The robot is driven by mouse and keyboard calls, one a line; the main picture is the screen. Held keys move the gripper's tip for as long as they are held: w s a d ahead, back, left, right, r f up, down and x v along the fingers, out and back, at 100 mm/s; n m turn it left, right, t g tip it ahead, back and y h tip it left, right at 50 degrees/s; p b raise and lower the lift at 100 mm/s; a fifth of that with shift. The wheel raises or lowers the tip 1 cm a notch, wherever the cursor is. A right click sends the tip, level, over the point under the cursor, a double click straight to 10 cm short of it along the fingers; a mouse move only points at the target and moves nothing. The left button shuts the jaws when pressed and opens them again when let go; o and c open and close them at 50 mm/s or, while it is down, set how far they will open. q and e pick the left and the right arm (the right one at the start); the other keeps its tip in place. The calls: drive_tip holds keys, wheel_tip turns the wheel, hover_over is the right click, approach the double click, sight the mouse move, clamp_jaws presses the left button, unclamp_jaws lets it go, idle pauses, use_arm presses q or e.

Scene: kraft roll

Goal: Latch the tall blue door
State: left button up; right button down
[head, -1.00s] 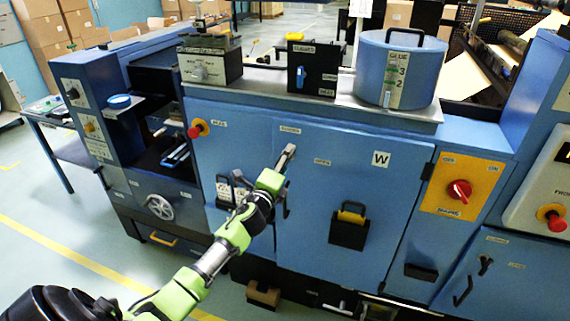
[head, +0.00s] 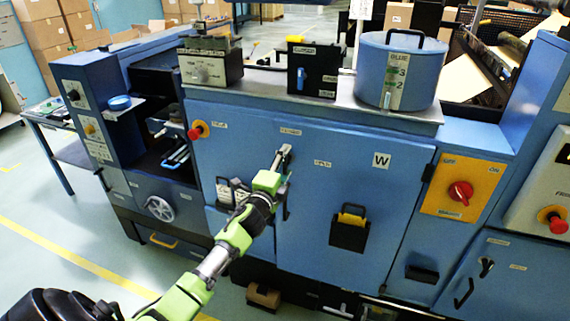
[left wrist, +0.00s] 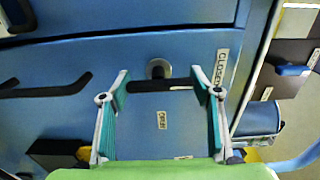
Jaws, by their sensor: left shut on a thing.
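The tall blue door (head: 340,195), marked W, is in the machine front in the head view and looks flush with its frame. My left gripper (head: 284,160) is at the door's upper left part, under the CLOSED label. In the left wrist view, a black latch lever (left wrist: 160,86) lies between the fingers of my left gripper (left wrist: 161,92), which is shut on it. The lever's round pivot (left wrist: 158,69) shows beside it. The lever points towards the CLOSED label (left wrist: 208,84); the OPEN label (left wrist: 162,120) is off to its side. My right gripper is not in view.
A black pull handle (left wrist: 45,88) is on the door near the latch. A black bin (head: 349,231) with a yellow item hangs on the door. A red stop knob (head: 195,132) is up left, and a red rotary switch (head: 460,193) is on the right.

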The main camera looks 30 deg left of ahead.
use_arm(q)
drive_tip(key=o, duration=1.1)
drive_tip(key=v, duration=1.2)
